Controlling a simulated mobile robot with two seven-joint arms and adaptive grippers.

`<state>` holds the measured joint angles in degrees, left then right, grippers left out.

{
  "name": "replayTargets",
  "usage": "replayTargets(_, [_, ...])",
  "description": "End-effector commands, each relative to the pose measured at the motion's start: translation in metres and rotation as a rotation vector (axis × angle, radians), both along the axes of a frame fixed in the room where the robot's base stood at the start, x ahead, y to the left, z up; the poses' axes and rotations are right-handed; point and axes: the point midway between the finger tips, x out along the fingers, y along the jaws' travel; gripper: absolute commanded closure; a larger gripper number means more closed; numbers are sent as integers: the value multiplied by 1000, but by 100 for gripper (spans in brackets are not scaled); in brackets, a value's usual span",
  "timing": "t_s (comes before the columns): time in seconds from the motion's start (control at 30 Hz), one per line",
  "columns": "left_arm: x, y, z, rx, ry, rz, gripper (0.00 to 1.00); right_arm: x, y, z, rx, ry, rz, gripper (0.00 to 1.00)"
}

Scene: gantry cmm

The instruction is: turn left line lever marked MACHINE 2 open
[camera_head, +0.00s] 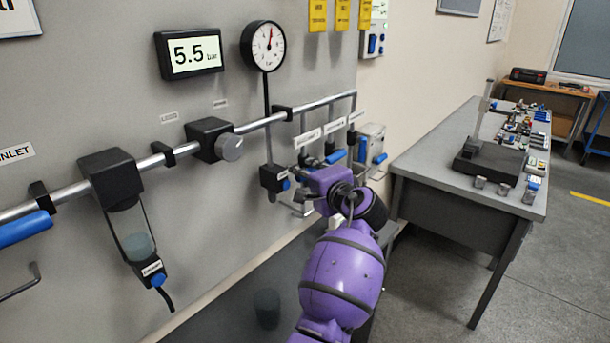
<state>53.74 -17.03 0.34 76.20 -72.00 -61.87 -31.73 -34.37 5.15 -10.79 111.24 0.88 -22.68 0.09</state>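Three drop lines with white labels hang from the main pipe right of centre; the label text is too small to read. A blue lever (335,157) shows beside the left of these lines, close to the gripper. My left gripper is not in view.
A pressure display (189,53) reads 5.5 bar, beside a round gauge (263,46). A filter bowl (135,240) and a regulator (212,140) sit on the pipe (260,123). A grey bench (425,159) with parts stands at the right.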

Motion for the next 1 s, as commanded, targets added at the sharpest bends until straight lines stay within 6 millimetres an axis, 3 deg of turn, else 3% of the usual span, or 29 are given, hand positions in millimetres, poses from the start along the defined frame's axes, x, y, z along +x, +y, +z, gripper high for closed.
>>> replayTargets(0.1, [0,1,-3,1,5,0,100,-3,-1,-1,-2,6,1,33])
replayTargets(1.0, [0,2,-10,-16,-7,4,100,-4,1,-6,0,11,1,33])
